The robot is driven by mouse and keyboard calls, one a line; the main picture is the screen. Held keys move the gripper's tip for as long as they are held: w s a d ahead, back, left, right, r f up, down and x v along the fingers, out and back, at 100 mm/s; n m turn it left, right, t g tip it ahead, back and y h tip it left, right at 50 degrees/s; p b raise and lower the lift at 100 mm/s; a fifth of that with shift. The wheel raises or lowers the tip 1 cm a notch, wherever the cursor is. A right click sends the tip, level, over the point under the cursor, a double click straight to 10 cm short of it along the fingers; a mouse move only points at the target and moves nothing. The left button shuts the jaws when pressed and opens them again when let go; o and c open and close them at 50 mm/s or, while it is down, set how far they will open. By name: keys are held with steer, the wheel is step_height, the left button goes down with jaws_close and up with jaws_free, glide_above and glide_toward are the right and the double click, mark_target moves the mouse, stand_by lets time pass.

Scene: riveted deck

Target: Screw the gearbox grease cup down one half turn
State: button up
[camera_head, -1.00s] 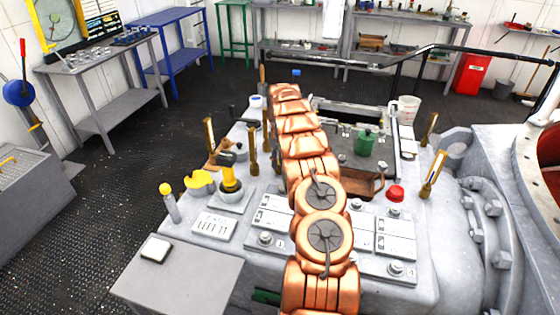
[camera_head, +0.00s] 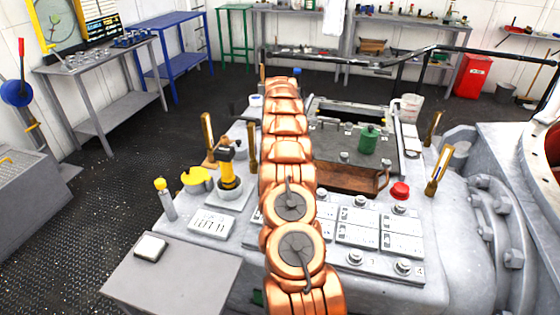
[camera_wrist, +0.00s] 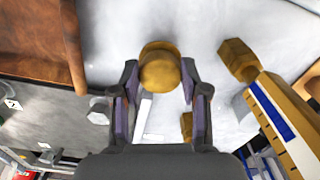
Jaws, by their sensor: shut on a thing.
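In the wrist view a round brass cup (camera_wrist: 160,70), which I take as the grease cup, stands on the pale grey casing. My gripper (camera_wrist: 160,82) has one finger on each side of it, shut on it near the fingertips. The cup's lower part and its thread are hidden. In the head view my copper-coloured arm runs up the middle of the picture over the grey gearbox (camera_head: 215,250). It hides my gripper and the cup there.
A copper pipe (camera_wrist: 72,45) and a hex bolt (camera_wrist: 98,110) lie left.

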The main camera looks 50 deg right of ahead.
steer(key=shift+r+m+b, duration=0.1)
steer(key=shift+m+b, duration=0.2)
steer(key=shift+m, duration=0.9)
steer(key=shift+w, duration=0.1)
steer(key=o, duration=1.1)
steer(key=shift+o, duration=0.2)
steer(key=shift+r, duration=3.65)
